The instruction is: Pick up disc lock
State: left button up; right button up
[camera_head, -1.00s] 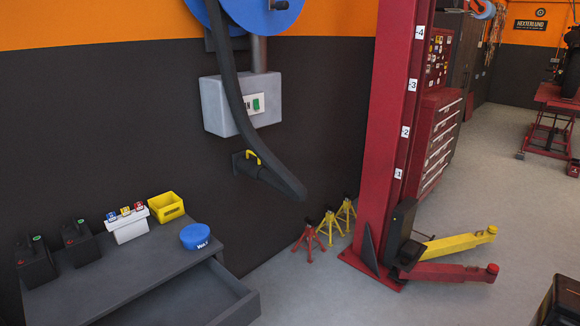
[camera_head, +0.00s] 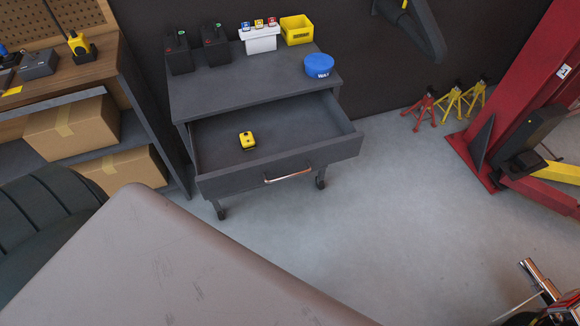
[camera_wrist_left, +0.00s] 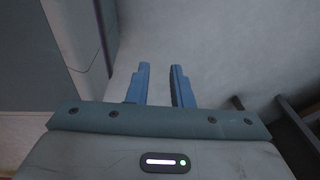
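A small yellow object with dark marks, which looks like the disc lock (camera_head: 247,140), lies in the open drawer (camera_head: 345,144) of a dark grey cart. It is on the drawer floor, left of the middle. My left gripper (camera_wrist_left: 160,68) shows in the left wrist view with its two blue fingers apart and nothing between them. It points at pale floor, and the disc lock is not in that view. Neither gripper shows in the head view.
On the cart top (camera_head: 250,88) stand two black batteries (camera_head: 214,48), a white holder (camera_head: 262,40), a yellow crate (camera_head: 297,30) and a blue round tub (camera_head: 319,65). A shelf with cardboard boxes (camera_head: 72,130) stands left.

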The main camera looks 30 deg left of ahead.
aim_at(248, 141)
jog(key=u, duration=1.3)
jog(key=i+l+u, duration=0.3)
jog(key=l, duration=0.3)
jog(key=i+l+u, duration=0.15)
jog(key=i+l, duration=0.15)
jog(key=i+l+u, duration=0.15)
jog(key=l, duration=0.2)
jog(key=i+l+u, duration=0.15)
jog(key=l, duration=0.2)
